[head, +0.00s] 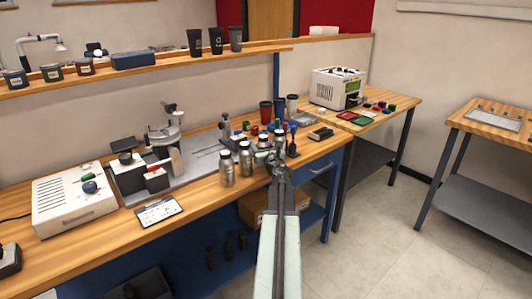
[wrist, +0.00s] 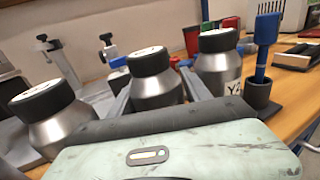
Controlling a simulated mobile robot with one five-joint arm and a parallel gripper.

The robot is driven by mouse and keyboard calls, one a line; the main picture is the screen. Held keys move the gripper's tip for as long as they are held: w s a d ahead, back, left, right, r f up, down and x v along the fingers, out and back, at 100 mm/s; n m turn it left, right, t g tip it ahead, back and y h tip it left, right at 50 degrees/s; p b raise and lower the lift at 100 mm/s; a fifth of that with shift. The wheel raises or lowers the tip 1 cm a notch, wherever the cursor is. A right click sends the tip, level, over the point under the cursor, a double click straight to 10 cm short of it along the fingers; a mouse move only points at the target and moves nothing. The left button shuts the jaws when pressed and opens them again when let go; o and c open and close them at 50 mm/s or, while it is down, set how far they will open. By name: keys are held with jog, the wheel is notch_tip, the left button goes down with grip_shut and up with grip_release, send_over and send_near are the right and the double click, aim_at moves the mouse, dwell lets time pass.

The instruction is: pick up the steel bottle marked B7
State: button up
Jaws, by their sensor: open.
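Several steel bottles with black caps stand grouped on the wooden bench. In the head view, one bottle (head: 227,169) is at the front left, another (head: 246,160) is beside it, and more are behind, near my gripper (head: 268,157). In the wrist view, a left bottle (wrist: 50,125), a middle bottle (wrist: 155,88) and a right bottle (wrist: 218,72) show. My gripper (wrist: 157,75) is open, with one finger on each side of the middle bottle. The right bottle has partly visible lettering starting with "Y". I cannot read a B7 mark on any bottle.
A blue-handled tool in a dark cup (wrist: 260,88) stands close right of the right bottle. The marking machine (head: 165,155) and a white control box (head: 75,200) stand left on the bench. Dark red and grey cups (head: 266,110) stand behind the bottles.

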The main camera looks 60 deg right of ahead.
jog(key=c, duration=1.1)
notch_tip(320, 180, up, 10)
jog(key=p, duration=1)
jog(key=shift+r, duration=0.15)
